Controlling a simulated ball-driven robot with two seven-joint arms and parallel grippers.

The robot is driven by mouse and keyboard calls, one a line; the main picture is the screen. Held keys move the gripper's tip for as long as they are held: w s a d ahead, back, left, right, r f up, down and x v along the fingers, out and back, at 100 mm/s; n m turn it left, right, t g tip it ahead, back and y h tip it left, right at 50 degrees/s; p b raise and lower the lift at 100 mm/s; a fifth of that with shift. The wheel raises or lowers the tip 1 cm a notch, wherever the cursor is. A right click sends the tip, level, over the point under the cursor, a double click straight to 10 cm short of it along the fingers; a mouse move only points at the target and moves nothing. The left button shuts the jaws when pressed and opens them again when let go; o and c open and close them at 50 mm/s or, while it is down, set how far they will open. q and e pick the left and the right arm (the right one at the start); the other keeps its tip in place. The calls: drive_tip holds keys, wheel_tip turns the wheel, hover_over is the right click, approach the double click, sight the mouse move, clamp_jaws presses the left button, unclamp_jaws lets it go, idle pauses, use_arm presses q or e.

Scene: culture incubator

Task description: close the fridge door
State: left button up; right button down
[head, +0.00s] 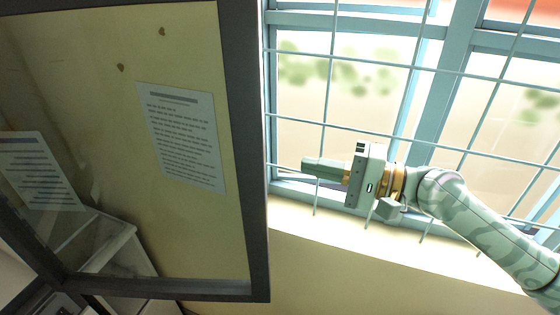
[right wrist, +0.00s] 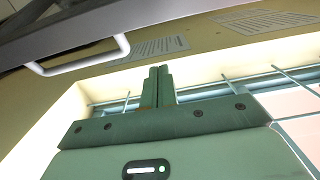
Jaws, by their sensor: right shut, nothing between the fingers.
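The fridge door (head: 256,170) is a glass panel in a dark grey frame. It stands open across the left half of the head view, and the wall shows through its glass. My right gripper (head: 308,167) is to the right of the door's frame edge, in front of the window, with a visible gap in the picture. In the right wrist view its two green fingers (right wrist: 157,80) are together and empty. There the door frame (right wrist: 150,14) crosses the top left, with a pale bar handle (right wrist: 88,64) left of the fingertips. My left gripper is not seen.
A barred blue window (head: 340,85) fills the right side behind my right arm. Printed sheets (head: 183,140) hang on the beige wall. A pale box-like unit (head: 105,240) shows through the glass at lower left. Below my right gripper is open room before the wall.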

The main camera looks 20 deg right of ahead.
drive_tip(key=w+p+x, duration=0.1)
drive_tip(key=p+x, duration=0.2)
drive_tip(key=x, duration=0.4)
drive_tip(key=s+p, duration=0.1)
drive_tip(key=s, duration=0.1)
drive_tip(key=s+a, duration=0.1)
drive_tip(key=s, duration=0.1)
drive_tip(key=shift+a+f+p, duration=0.15)
drive_tip(key=shift+a+p, duration=0.1)
drive_tip(key=shift+p, duration=0.1)
